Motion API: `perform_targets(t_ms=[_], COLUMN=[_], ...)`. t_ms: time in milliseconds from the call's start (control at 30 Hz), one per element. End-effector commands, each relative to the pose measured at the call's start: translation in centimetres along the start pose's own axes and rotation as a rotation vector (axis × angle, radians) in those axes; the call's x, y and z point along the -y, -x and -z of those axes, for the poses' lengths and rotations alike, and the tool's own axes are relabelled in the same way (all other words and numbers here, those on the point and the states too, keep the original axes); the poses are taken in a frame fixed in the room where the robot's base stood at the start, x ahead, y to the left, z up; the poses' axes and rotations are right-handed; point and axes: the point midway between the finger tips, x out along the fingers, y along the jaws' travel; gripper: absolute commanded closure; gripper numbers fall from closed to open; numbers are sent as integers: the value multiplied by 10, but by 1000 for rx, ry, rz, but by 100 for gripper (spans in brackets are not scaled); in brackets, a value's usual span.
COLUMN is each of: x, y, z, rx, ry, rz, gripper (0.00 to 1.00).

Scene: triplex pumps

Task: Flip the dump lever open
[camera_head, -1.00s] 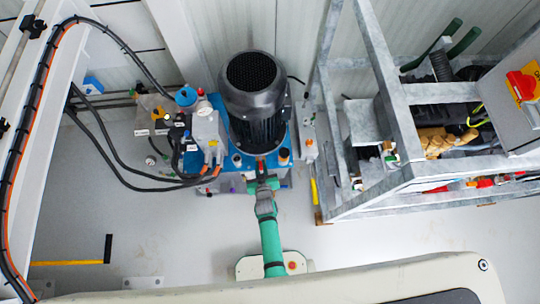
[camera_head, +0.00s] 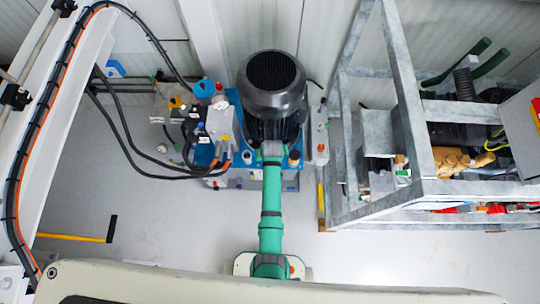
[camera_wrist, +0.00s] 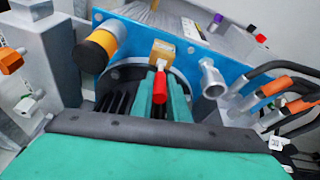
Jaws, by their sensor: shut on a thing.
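The dump lever (camera_wrist: 160,86) shows in the wrist view as a short red handle below a small brass block (camera_wrist: 163,50) on the blue pump plate (camera_wrist: 190,30). My gripper (camera_wrist: 161,95) has its two green fingers on either side of the red handle and is shut on it. In the head view my gripper (camera_head: 271,152) is at the front of the pump unit, just below the black motor (camera_head: 272,85). The lever is hidden there behind my gripper.
An orange-and-black cylinder (camera_wrist: 98,47) and a grey pipe fitting (camera_wrist: 212,78) flank the lever. Black hoses with orange sleeves (camera_wrist: 275,88) lie to the right. A grey steel frame (camera_head: 408,120) stands right of the pump.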

Motion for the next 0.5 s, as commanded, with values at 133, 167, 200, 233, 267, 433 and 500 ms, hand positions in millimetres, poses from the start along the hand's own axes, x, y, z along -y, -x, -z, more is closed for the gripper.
perform_targets(t_ms=[133,167,200,233,267,433,500], x=[0,0,-1,-1,-1,-2,-2], y=[-1,-1,-2,-2,-2,-3,-3], z=[9,10,10,10,11,11,12], rx=[68,80,94,104,112,143,147], ry=[-1,-1,-2,-3,-3,-5,-5], rz=[15,18,20,22,24,30,30], gripper=[100,100,100,100,100,100,100])
